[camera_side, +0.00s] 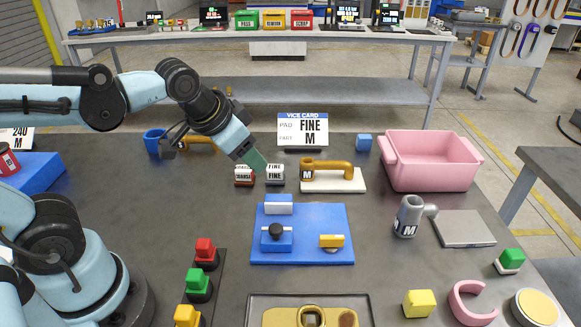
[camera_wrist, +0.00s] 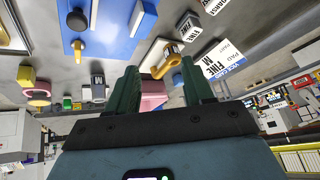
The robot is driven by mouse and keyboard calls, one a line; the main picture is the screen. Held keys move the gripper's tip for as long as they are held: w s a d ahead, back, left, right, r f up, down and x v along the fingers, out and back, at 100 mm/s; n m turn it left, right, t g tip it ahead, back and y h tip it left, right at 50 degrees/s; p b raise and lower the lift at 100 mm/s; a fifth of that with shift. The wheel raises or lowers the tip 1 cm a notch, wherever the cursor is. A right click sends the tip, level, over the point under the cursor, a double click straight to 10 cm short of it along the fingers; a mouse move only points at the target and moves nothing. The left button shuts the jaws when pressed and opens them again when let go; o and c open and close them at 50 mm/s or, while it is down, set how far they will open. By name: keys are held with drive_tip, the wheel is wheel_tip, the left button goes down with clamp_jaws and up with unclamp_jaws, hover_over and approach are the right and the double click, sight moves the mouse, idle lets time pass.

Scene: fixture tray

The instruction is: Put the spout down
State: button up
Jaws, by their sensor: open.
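Two spout-like parts are in view, both marked M, and I cannot tell which is the spout. A brass one with a bent arm (camera_side: 330,164) rests on a white plate (camera_side: 348,186); it also shows in the wrist view (camera_wrist: 168,58). A grey one with a side pipe (camera_side: 407,217) stands on the dark table beside a flat grey plate (camera_side: 465,229). My gripper (camera_side: 256,160) is left of the brass part, close to the small FINE block (camera_side: 275,174). In the wrist view its green fingers (camera_wrist: 160,88) are apart with nothing held between them.
A blue fixture board (camera_side: 300,252) lies in front, and a pink bin (camera_side: 430,160) stands at the right. A vice card (camera_side: 303,131) reading FINE M stands behind. Red, green and yellow buttons (camera_side: 199,282) line the front left. Bare table lies between the board and the grey part.

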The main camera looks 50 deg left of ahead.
drive_tip(key=shift+s+a+f+n+t+h, duration=0.15)
drive_tip(key=shift+s+f+n, duration=0.15)
drive_tip(key=shift+s, duration=0.2)
drive_tip(key=shift+s+f+n+t+h, duration=0.1)
drive_tip(key=shift+s+f+n, duration=0.15)
drive_tip(key=shift+s, duration=0.2)
drive_tip(key=shift+s+a+f+n+t+h, duration=0.1)
drive_tip(key=shift+s+f+n+t, duration=0.1)
drive_tip(key=shift+s+n, duration=0.25)
idle(0.3)
